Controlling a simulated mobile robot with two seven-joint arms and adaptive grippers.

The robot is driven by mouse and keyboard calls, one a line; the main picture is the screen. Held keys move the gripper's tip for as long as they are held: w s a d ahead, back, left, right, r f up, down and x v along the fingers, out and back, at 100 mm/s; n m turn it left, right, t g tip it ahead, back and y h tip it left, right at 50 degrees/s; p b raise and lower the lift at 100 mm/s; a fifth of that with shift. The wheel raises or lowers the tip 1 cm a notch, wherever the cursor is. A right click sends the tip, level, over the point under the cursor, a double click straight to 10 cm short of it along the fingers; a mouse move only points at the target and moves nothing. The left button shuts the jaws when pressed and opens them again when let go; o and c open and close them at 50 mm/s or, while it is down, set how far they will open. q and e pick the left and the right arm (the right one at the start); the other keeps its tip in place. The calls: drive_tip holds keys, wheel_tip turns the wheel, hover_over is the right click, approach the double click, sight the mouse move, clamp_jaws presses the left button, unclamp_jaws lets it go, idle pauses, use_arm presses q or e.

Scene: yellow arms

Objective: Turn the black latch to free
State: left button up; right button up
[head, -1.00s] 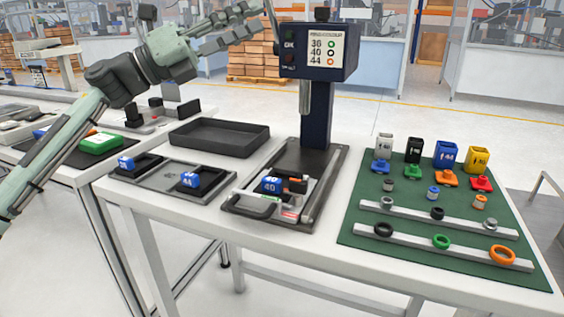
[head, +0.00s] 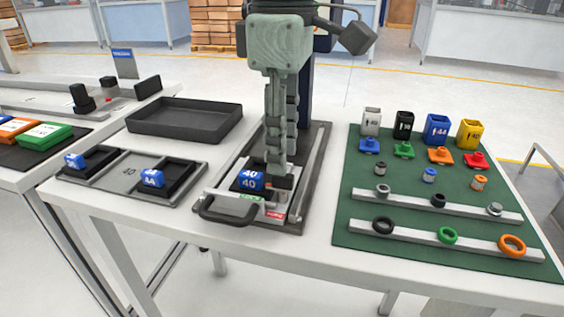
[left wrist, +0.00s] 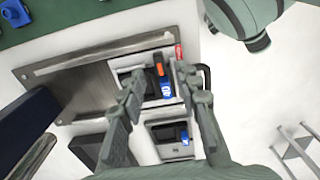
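The fixture carriage (head: 212,197) with its black front handle sits at the front of the press base, holding a blue block marked 40 (head: 250,180). The black latch (head: 281,183) lies right of the block, partly hidden under my fingers. In the left wrist view the dark latch (left wrist: 157,61), with an orange patch beside it, shows between the fingers, along with the blue block (left wrist: 167,89). My left gripper (head: 277,172) points down over the latch. In the left wrist view its fingers (left wrist: 159,73) are apart, with the latch between them; contact cannot be told. My right gripper is not in view.
The dark blue press column (head: 305,95) stands behind my gripper. A black tray (head: 186,103) and a block holder (head: 128,172) lie left. A green mat (head: 345,225) with cups, rings and small parts lies right.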

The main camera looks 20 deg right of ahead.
sight(279, 187)
use_arm(q)
drive_tip(key=shift+f, duration=1.8)
clamp_jaws()
